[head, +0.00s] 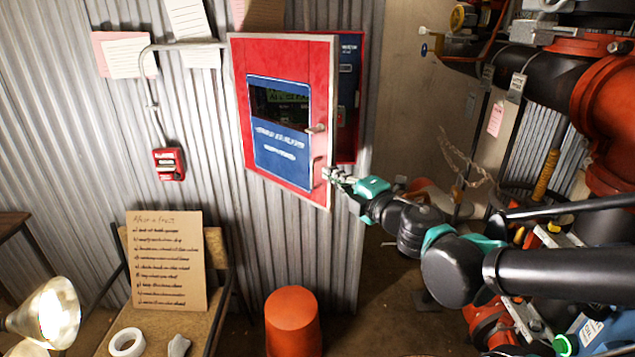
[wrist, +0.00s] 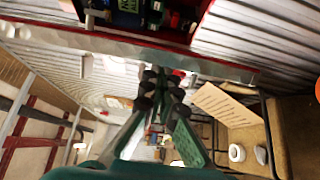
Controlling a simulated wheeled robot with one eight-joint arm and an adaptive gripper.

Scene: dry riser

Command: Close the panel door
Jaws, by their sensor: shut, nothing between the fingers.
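The red panel door (head: 287,190), with a blue label and a dark window, stands partly open on the corrugated wall. Its free edge is on the right, and the cabinet's dark inside (head: 347,95) shows behind that edge. A small handle (head: 317,128) is near that edge. My gripper (head: 330,174) is shut and empty at the lower right edge of the door. I cannot tell whether it touches the door. In the wrist view, my closed gripper fingers (wrist: 158,88) lie just below the long pale edge of the door (wrist: 110,42).
A red call point (head: 169,163) is on the wall to the left. A chair bears a cardboard note (head: 165,265) and a tape roll (head: 127,342). An orange bollard (head: 293,322) stands below the door. Large black and red pipes (head: 540,75) crowd the right.

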